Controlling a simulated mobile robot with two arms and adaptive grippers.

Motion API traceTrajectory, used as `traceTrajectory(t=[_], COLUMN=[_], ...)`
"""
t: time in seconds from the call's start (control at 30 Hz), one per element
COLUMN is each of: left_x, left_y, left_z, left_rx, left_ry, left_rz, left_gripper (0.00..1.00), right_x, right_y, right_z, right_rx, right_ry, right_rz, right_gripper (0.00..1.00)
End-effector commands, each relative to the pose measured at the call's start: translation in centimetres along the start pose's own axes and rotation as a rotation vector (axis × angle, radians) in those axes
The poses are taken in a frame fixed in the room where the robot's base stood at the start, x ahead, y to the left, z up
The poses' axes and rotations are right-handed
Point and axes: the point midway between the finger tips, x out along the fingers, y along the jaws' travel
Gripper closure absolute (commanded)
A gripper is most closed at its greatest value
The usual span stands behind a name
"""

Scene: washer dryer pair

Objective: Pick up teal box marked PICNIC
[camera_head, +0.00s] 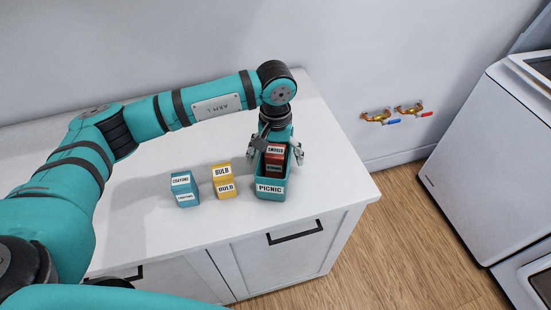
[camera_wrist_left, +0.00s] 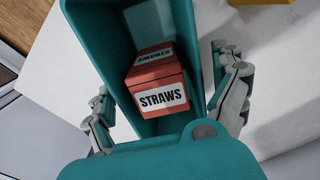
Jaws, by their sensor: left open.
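The teal box marked PICNIC (camera_head: 270,188) is an open-topped bin standing upright near the right end of the white counter. It also shows in the left wrist view (camera_wrist_left: 90,32). A red box marked STRAWS (camera_wrist_left: 158,88) sits inside it; it shows in the head view too (camera_head: 274,152). My left gripper (camera_head: 276,155) is open over the teal box, with one finger outside each of two opposite walls. In the left wrist view a small gap shows at the right finger; contact at the left finger is unclear. My right gripper is not in view.
A yellow box marked BULB (camera_head: 223,181) and a blue box marked CRAYONS (camera_head: 184,189) stand to the left on the counter (camera_head: 130,210). The counter's front edge is close to the teal box. Taps (camera_head: 395,114) and a white appliance (camera_head: 480,150) are at right.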

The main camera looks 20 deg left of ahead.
Motion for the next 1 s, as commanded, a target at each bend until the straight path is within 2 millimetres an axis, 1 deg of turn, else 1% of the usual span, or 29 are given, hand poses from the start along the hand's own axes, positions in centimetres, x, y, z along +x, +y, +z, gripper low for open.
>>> traceTrajectory(t=[0.03, 0.1, 0.2, 0.43, 0.47, 0.87, 0.9, 1.0], left_x=[0.4, 1.4, 2.3, 2.6, 2.6, 2.6, 2.7, 2.7], left_y=[0.0, 0.1, 0.1, 0.0, 0.0, 0.0, 0.0, 0.0], left_z=[0.2, 0.1, 0.0, 0.0, 0.0, 0.1, 0.1, 0.1], left_rx=[-0.001, 0.000, 0.000, 0.000, 0.000, 0.000, 0.000, 0.000], left_ry=[-0.005, -0.004, -0.001, 0.001, 0.001, -0.001, -0.002, -0.002], left_rz=[-0.002, 0.000, 0.000, 0.001, 0.001, -0.001, -0.001, -0.002], left_gripper=[0.04, 0.04, 0.04, 0.04, 0.06, 0.59, 0.60, 0.61], right_x=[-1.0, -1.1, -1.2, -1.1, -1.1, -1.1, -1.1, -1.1], right_y=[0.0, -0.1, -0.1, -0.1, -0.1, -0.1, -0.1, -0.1], right_z=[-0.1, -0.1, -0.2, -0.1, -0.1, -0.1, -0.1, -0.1], right_rx=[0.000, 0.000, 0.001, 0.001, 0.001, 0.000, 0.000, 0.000], right_ry=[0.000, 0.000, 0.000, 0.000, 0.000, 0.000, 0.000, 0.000], right_rz=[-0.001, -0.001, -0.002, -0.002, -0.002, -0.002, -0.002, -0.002], right_gripper=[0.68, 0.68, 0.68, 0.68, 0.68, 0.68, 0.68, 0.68])
